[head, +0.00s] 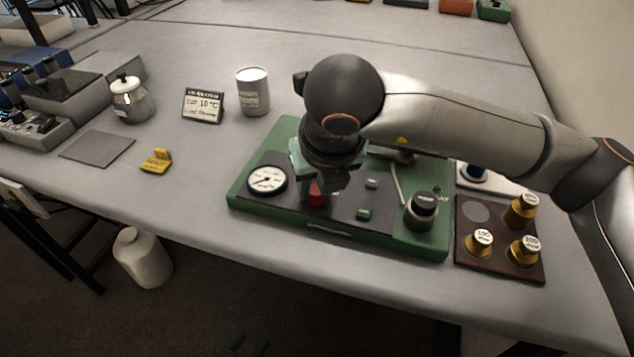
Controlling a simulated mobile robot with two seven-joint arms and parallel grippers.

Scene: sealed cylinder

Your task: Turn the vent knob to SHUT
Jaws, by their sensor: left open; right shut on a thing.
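A green panel unit (240,193) with a dark face stands on the table. A round white gauge (267,180) is at its left end. A red knob (316,193) shows on the dark face, largely covered by my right gripper (322,187). This gripper comes down from above and is shut on the red knob. I cannot read any OPEN or SHUT marking by it; the gripper hides that area. A black-capped cylinder (423,207) stands at the panel's right end.
Brass weights (479,243) stand on a brown tray (494,271) right of the panel. A white cup (253,92), a small display sign (203,105), a lidded jar (130,101) and a yellow tag (156,162) stand behind and left. The table's front left is clear.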

